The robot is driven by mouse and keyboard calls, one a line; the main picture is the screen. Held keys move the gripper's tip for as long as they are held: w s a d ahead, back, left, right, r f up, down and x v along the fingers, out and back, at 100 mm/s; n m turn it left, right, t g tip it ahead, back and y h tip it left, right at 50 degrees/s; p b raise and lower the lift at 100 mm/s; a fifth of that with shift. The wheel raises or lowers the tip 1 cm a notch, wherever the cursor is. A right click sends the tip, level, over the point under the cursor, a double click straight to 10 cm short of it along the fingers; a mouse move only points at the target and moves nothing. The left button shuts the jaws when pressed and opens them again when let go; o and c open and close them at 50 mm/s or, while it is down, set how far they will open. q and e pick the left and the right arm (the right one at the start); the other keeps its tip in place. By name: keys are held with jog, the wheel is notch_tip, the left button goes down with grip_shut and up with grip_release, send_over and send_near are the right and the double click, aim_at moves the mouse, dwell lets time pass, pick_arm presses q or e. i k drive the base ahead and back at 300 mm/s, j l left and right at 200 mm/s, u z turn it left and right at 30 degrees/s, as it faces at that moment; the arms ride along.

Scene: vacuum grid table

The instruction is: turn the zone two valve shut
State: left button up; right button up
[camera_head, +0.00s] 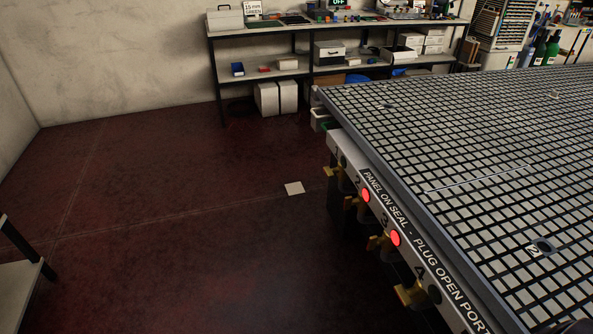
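The vacuum grid table (430,150) fills the right side, with a row of yellow valve handles along its left edge panel. The zone two valve (352,202) is the small yellow handle beside the "2" label, with a lit red lamp (365,194) next to it. Its exact handle angle is too small to tell. The zone one valve (333,172) is farther back; the zone three valve (378,243) and zone four valve (410,294) are nearer. Neither of my grippers shows in this view.
A second red lamp (395,238) is lit by zone three. Shelving (330,62) with boxes and tools stands along the back wall. The floor left of the table is mostly clear, with another table corner (20,275) at far left.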

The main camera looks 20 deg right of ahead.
aim_at(347, 200)
jog(key=i+z, duration=0.15)
jog(key=i, duration=0.45)
jog(key=i+j+z, duration=0.1)
jog(key=i, duration=0.45)
jog(key=i+j+z, duration=0.15)
jog(key=i, duration=0.4)
jog(key=j, duration=0.1)
